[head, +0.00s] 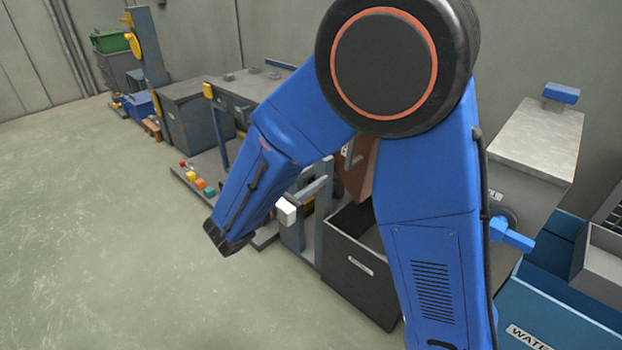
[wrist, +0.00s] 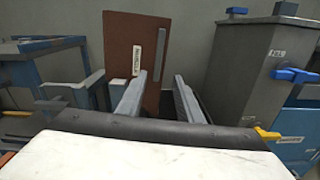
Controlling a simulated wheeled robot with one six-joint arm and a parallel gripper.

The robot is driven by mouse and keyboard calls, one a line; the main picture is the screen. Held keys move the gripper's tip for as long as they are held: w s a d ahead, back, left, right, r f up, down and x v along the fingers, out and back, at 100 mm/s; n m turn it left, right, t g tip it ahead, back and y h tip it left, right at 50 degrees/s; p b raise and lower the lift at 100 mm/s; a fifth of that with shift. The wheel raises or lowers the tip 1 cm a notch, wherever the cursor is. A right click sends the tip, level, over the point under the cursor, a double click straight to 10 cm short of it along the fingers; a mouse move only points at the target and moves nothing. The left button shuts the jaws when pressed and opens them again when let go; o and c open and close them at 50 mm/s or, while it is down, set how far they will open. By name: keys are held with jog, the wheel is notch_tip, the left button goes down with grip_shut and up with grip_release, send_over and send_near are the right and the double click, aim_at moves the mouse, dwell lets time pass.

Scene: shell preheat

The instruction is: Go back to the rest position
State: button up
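My gripper (wrist: 160,85) shows in the wrist view with its two grey fingers apart and nothing between them. It points toward an upright brown panel (wrist: 131,62) that carries a white label, and is apart from it as far as I can tell. In the head view my blue arm is folded, with the elbow high and the forearm slanting down to the left. The forearm hides most of my wrist there, and I cannot make out the fingers clearly. No rest position is marked in either view.
A dark open-topped bin (head: 361,277) stands below the brown panel (head: 358,168). Right are a grey cabinet (head: 540,140) with a blue handle and a blue water tank (head: 545,315). A grey bench (head: 240,88) stands behind the arm. The floor (head: 90,240) at left is clear.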

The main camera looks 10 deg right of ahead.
dwell(0.4)
jog(key=s+d+m+g+y, duration=0.2)
jog(key=s+d+m+g, duration=0.35)
jog(key=d, duration=0.35)
jog(key=s+d+m+g+y, duration=0.2)
jog(key=s+d+m+g, duration=0.25)
jog(key=s+d, duration=0.35)
jog(key=s+r+m+t+y, duration=0.1)
jog(key=s+m+t+y, duration=0.3)
jog(key=s+m+y, duration=0.6)
jog(key=s+m, duration=0.2)
jog(key=m, duration=0.2)
jog(key=shift+a+r+y, duration=0.25)
jog(key=shift+r+y, duration=0.05)
